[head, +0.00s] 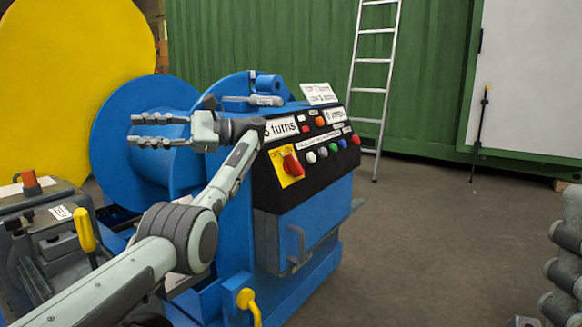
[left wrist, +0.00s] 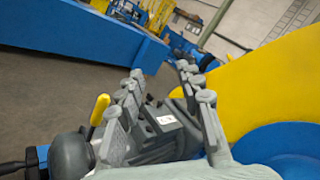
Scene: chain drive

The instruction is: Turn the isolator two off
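A red rotary switch (head: 291,166) on a yellow plate sits at the lower left of the black control panel (head: 262,187) on the blue machine. Its label is too small to read, so I cannot tell whether it is isolator two. Another red knob (head: 30,180) stands on the grey machine at the far left. My left gripper (head: 133,131) is open and empty, its fingers pointing left, away from the panel, in front of the blue drum. Its spread fingers also show in the left wrist view (left wrist: 165,88).
The panel also holds coloured push buttons (head: 323,152) and white labels (head: 281,128). A ladder (head: 374,85) leans on the green wall.

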